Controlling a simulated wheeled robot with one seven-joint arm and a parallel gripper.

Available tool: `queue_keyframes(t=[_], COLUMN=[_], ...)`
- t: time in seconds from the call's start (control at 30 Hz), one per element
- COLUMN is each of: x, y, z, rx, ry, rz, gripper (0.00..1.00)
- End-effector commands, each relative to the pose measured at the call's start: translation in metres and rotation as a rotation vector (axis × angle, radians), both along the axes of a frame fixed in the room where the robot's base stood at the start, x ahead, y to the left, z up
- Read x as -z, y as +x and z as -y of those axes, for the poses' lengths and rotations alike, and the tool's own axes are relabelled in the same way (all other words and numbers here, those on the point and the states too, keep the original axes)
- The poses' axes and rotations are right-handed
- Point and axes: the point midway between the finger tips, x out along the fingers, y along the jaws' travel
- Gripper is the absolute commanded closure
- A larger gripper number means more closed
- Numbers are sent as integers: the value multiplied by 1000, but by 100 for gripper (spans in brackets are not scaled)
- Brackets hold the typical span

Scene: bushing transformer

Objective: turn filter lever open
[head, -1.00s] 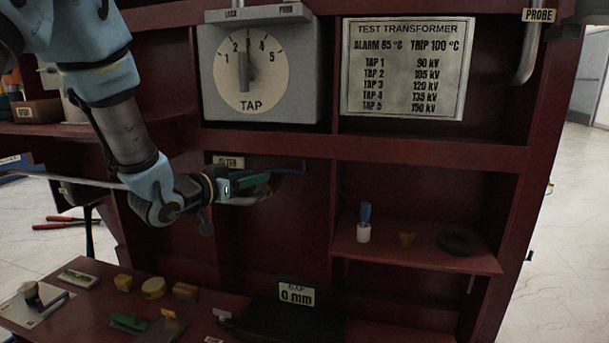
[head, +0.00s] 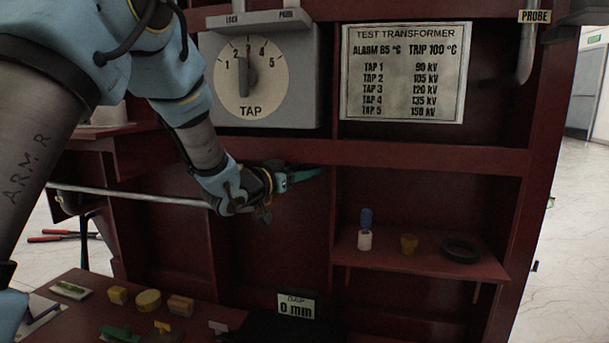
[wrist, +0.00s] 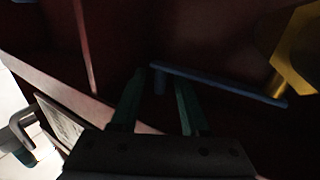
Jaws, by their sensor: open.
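The grey tap box (head: 290,75) is just above my gripper. Several small items and a "0 mm" gap sign (head: 296,306) are below.

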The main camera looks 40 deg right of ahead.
Motion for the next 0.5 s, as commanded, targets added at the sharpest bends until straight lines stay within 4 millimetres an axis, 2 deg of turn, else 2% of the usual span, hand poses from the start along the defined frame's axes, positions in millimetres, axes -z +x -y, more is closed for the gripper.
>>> queue_keyframes(t=[0.27, 0.5], x=[0, 0], y=[0, 0], z=[2, 2], rx=[-1, -1], ry=[0, 0], rz=[0, 0], gripper=[55, 79])
